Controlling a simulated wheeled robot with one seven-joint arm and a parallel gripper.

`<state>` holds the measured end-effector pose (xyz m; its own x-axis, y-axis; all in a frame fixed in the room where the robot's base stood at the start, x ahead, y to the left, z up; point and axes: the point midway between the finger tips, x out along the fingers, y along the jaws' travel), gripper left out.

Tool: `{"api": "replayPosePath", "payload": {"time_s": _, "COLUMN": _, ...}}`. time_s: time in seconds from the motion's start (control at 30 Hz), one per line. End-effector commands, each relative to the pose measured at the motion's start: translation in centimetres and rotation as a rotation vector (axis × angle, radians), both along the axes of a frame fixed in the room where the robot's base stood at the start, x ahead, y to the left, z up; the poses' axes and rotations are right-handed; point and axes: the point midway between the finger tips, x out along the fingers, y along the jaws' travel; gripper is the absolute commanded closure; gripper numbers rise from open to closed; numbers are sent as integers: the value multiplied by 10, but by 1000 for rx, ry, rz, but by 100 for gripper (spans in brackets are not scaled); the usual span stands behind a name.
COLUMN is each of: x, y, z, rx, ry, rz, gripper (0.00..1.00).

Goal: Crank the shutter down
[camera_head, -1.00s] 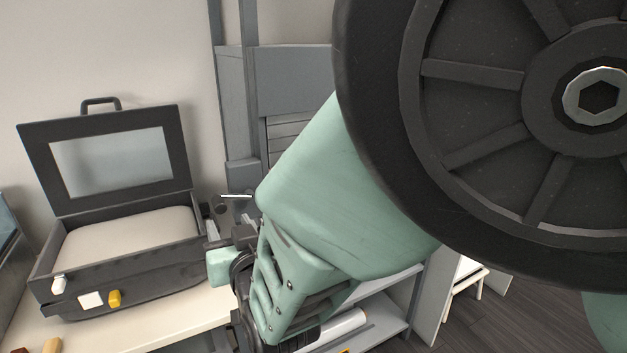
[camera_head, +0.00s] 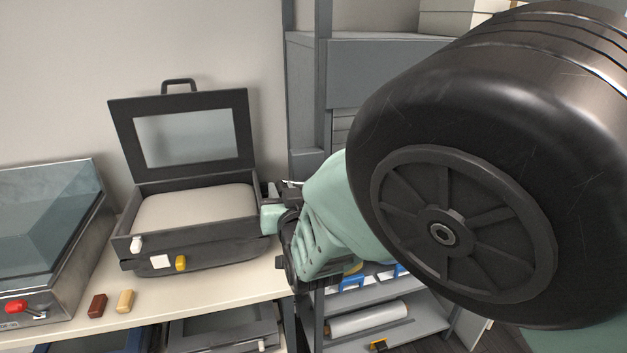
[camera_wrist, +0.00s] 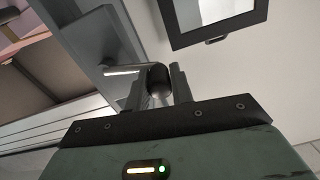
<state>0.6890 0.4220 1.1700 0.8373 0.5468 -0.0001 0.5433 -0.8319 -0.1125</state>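The grey shutter unit (camera_head: 372,72) stands against the wall, mostly behind my arm. A narrow strip of its slats (camera_head: 342,124) shows above my arm, and slats (camera_wrist: 48,128) also show at the left of the wrist view. The crank is a thin metal bar (camera_wrist: 120,71) ending in a dark round handle (camera_wrist: 157,77). In the wrist view my gripper (camera_wrist: 158,85) has one finger on each side of this handle, close against it, and looks shut on it. In the head view the fingers are small and mostly hidden by the wrist.
An open dark case (camera_head: 190,225) with a pale pad stands on the table (camera_head: 210,296) left of my gripper. A glass-lidded box (camera_head: 45,230) stands further left. Shelves below hold a white roll (camera_head: 368,319). My own arm covers the right of the head view.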

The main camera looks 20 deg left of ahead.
Motion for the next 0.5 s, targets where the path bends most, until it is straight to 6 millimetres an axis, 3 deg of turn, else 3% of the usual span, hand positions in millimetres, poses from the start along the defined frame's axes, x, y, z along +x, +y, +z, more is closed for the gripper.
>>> {"api": "replayPosePath", "payload": {"time_s": 0.5, "x": 2, "y": -3, "z": 3, "rx": 78, "ry": 45, "rz": -1, "gripper": 100}}
